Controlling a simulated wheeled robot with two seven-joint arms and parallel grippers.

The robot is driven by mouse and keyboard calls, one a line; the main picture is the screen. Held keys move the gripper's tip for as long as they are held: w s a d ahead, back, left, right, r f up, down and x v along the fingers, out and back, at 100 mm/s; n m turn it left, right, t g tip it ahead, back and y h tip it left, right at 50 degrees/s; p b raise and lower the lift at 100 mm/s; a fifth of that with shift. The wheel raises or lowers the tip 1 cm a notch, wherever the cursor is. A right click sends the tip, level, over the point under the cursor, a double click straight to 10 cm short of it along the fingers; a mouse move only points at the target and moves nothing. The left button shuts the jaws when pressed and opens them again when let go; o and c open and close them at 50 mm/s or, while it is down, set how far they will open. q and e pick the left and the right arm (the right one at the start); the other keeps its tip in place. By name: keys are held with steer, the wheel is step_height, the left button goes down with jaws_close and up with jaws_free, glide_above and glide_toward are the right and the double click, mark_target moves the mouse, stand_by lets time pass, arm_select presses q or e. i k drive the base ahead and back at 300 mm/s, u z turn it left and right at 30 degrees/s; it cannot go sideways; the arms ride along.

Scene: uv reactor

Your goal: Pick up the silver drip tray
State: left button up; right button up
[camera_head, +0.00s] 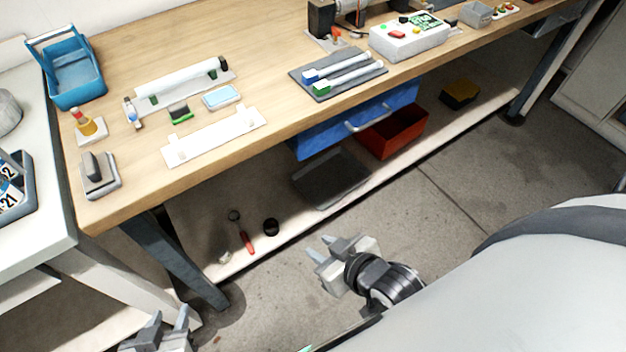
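A shallow dark grey tray (331,180), the likeliest match for the silver drip tray, lies on the lower shelf under the workbench. It is below the blue drawer and beside a red bin. My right gripper (320,247) is in front of the shelf edge, over the floor, below the tray in the picture. Its two fingers are apart with nothing between them. My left gripper (168,322) is at the bottom left edge, partly cut off. Its fingers are apart and empty, well away from the tray.
The blue drawer (350,125) hangs above the tray. A bench leg (185,260) stands at left.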

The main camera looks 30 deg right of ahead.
mark_target(329, 178)
steer(key=u, duration=1.85)
steer(key=k, duration=1.65)
steer(key=z, duration=1.35)
steer(key=i, duration=2)
steer(key=z, duration=0.05)
